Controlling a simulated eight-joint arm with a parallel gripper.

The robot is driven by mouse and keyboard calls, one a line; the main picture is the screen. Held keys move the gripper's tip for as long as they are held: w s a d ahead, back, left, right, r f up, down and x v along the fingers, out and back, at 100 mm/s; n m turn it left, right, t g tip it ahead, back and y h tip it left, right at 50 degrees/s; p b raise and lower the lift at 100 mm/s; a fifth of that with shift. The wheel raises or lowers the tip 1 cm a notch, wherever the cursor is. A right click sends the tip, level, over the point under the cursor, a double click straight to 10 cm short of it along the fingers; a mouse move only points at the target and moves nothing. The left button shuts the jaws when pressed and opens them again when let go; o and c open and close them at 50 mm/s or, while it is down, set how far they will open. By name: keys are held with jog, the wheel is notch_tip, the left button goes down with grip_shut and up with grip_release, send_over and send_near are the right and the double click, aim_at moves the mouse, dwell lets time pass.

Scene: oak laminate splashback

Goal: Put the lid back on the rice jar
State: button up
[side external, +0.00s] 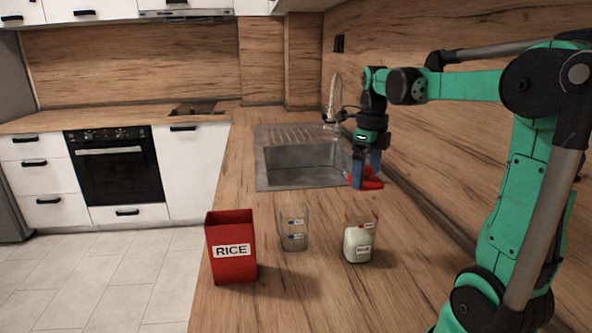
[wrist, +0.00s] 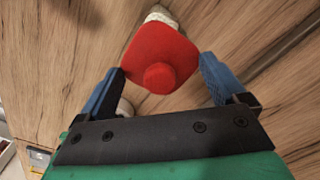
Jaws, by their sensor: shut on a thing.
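The rice jar is a red box-shaped canister (side external: 231,250) with a white RICE label. It stands upright and open at the front left of the counter. The lid is a red rounded square (side external: 371,183) with a round knob; it also shows in the wrist view (wrist: 158,62). My gripper (side external: 366,175) has its blue fingers shut on the lid at opposite edges. In the side external view the lid is in front of the sink's right end, back and right of the jar. The wrist view shows the knob between the fingers (wrist: 162,63).
A clear, mostly empty glass container (side external: 294,230) stands right of the rice jar. Farther right is a glass container with white contents (side external: 358,243) and a small label. The sink (side external: 300,165) and faucet (side external: 333,100) are behind. The wooden wall runs along the right.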

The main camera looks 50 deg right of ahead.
jog(key=shift+f, duration=2.4)
jog(key=shift+f, duration=0.15)
jog(key=shift+c, duration=0.2)
jog(key=o, duration=0.9)
jog(key=shift+r, duration=3.55)
grip_shut()
